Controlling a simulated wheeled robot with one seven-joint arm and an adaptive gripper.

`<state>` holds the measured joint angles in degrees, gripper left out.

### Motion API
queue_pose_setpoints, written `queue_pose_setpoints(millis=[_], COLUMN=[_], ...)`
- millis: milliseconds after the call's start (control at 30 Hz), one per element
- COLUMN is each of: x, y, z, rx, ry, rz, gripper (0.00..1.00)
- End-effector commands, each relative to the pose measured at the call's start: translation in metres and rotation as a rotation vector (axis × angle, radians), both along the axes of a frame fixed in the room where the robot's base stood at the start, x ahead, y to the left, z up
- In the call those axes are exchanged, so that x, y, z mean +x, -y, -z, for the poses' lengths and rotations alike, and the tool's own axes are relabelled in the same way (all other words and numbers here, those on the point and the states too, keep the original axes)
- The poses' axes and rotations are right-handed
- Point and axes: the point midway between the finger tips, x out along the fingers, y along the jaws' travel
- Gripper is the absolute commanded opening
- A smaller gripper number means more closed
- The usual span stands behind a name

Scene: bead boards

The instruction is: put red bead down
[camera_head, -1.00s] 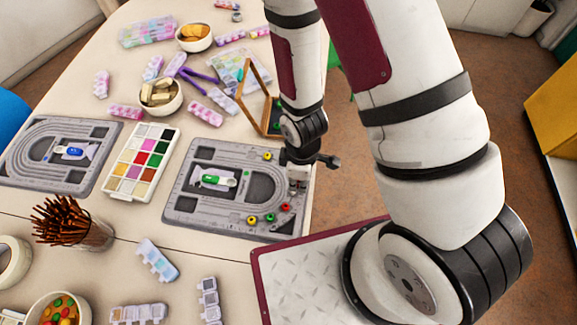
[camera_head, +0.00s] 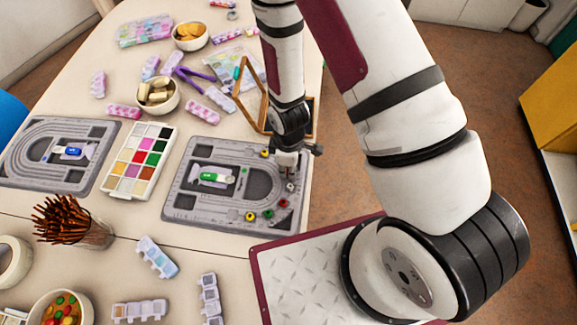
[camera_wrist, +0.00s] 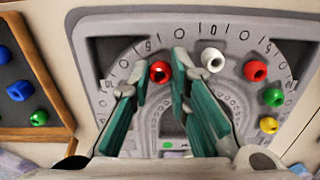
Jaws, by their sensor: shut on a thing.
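A red bead (camera_wrist: 160,71) sits between the fingertips of my gripper (camera_wrist: 161,66), which is shut on it, over the curved number scale of the near bead board (camera_wrist: 112,22). The board also shows in the head view (camera_head: 178,203), where my gripper (camera_head: 287,172) is at its right side and the held bead cannot be made out. A white bead (camera_wrist: 213,60) lies just right of the right finger. Past it along the curve are another red bead (camera_wrist: 255,71), a green bead (camera_wrist: 273,97) and a yellow bead (camera_wrist: 268,125). Any gap beneath the held bead is unclear.
A dark wood-framed tray (camera_wrist: 48,134) with blue and green beads stands to the left in the wrist view. In the head view, another yellow bead (camera_head: 264,153) is on the board near my gripper. A paint-like palette (camera_head: 125,194) and a second board (camera_head: 20,178) lie left.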

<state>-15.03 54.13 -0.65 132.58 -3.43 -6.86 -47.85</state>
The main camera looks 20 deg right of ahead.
Motion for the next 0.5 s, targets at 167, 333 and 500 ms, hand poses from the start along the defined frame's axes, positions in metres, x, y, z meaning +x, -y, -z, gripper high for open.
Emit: queue_pose_setpoints(millis=[167, 333, 500], x=[0.0004, 0.0001, -0.0004], y=[-0.0001, -0.0001, -0.0002], z=[0.0043, 0.0046, 0.0047], rx=[0.000, 0.000, 0.000], ry=[0.000, 0.000, -0.001], rz=[-0.001, 0.000, -0.001], gripper=[0.06, 0.37, 0.37])
